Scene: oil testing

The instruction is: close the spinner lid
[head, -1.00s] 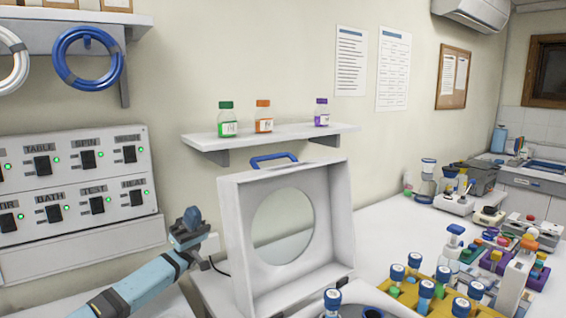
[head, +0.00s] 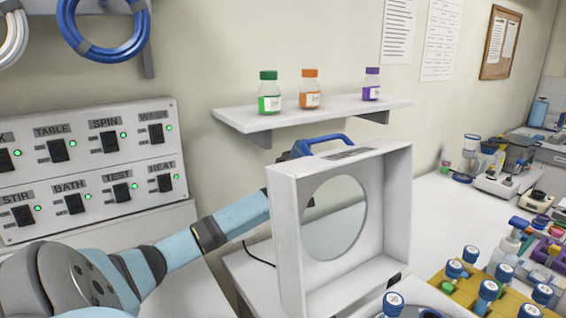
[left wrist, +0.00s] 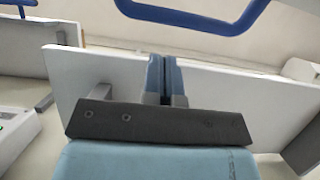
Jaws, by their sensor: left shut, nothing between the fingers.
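The spinner lid (head: 400,205) is a white square frame with a round clear window, standing raised and open above the spinner. Its blue handle (head: 323,138) is on the top edge. My left arm reaches behind the lid from the left. The handle also shows above the fingertips in that view (left wrist: 190,24). In the head view the gripper is mostly hidden behind the lid. My right gripper is not in view.
A wall shelf (head: 300,118) with several bottles hangs just above and behind the lid. A switch panel (head: 90,170) is on the left wall. A yellow rack (head: 460,290) of blue-capped vials stands right of the spinner. Other lab items crowd the right counter.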

